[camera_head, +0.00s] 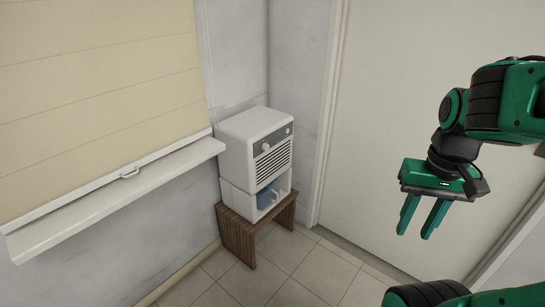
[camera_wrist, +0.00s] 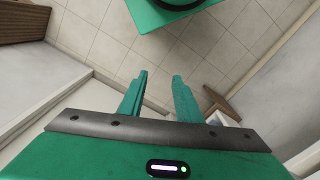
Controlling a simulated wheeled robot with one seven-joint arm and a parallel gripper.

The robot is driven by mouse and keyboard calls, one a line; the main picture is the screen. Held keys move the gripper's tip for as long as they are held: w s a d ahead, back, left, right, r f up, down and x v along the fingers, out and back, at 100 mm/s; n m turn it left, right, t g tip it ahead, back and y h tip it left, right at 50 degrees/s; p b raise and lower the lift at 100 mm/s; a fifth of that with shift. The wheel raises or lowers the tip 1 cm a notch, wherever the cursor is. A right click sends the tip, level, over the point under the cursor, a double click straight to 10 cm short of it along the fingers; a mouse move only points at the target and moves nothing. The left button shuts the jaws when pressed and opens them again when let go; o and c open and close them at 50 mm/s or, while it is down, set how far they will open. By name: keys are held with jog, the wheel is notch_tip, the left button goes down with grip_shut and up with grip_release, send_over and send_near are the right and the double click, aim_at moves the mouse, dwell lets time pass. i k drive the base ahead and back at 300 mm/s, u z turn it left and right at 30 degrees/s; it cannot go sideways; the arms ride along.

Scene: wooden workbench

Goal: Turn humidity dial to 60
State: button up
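A white humidity appliance (camera_head: 245,135) stands in the corner in the head view, with a grey control panel on its upper front. A round light dial (camera_head: 265,146) sits on the panel's left part, and a smaller knob (camera_head: 287,130) on its right. The markings are too small to read, so the dial's setting cannot be told. My gripper (camera_head: 415,233) is well to the right of the appliance, in front of the pale door, fingers pointing down. Its fingers are apart with nothing between them; the wrist view also shows the gripper (camera_wrist: 159,77) empty over floor.
The appliance stands on a low wooden stool (camera_head: 238,237). A white sill (camera_head: 115,198) with a blind above juts from the left wall. A pale door (camera_head: 395,110) is behind my arm. Tiled floor (camera_head: 305,270) between stool and arm is clear.

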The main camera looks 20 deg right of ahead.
aim_at(265, 146)
jog(key=u, duration=1.65)
jog(key=k, duration=0.65)
jog(key=z, duration=0.65)
jog(key=i, duration=1)
jog(key=z, duration=0.05)
